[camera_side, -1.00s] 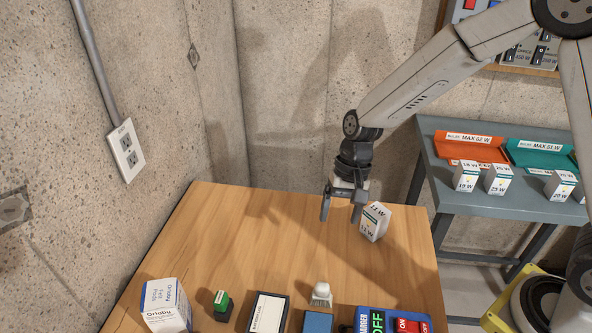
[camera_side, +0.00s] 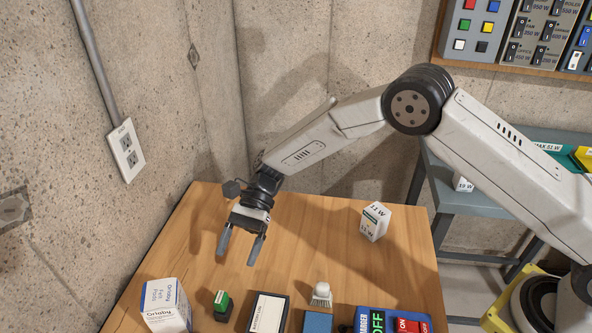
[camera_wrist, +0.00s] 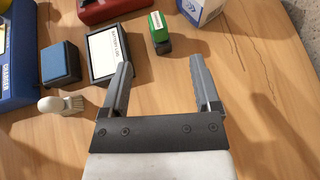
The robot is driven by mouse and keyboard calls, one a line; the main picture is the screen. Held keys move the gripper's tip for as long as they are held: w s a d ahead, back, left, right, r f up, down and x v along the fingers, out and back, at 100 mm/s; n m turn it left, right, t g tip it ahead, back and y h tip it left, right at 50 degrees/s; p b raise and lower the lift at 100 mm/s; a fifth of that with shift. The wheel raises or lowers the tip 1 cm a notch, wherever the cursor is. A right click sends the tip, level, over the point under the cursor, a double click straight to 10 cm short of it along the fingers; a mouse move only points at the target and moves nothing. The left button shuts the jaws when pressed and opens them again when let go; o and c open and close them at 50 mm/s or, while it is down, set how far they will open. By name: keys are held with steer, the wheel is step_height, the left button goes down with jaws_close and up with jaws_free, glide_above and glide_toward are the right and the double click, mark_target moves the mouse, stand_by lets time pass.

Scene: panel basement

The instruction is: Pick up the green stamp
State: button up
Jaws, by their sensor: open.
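The green stamp (camera_side: 221,302) is a small block with a green top and a dark base. It stands on the wooden table near the front, between a white-and-blue box and a black-framed label box. In the wrist view the green stamp (camera_wrist: 159,32) is beyond the fingertips, a little left of the middle of the gap. My gripper (camera_side: 241,258) is open and empty, above the table and behind the stamp, pointing down and forward. The wrist view shows both fingers of my gripper (camera_wrist: 162,66) apart with bare table between them.
The Orioby box (camera_side: 165,305) stands left of the stamp, the label box (camera_side: 268,313) right of it. Further right are a blue block (camera_side: 317,321), a white brush (camera_side: 321,294) and a charger (camera_side: 378,320). A white bulb box (camera_side: 375,221) stands further back. The middle table is clear.

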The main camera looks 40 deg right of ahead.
mark_target(224, 291)
steer(key=shift+a, duration=0.1)
steer(key=shift+x, duration=1.25)
steer(key=shift+s, duration=0.1)
steer(key=shift+x, duration=2.55)
steer(key=shift+s+r, duration=0.1)
steer(key=shift+s, duration=0.05)
steer(key=shift+c, duration=0.2)
jaws_close()
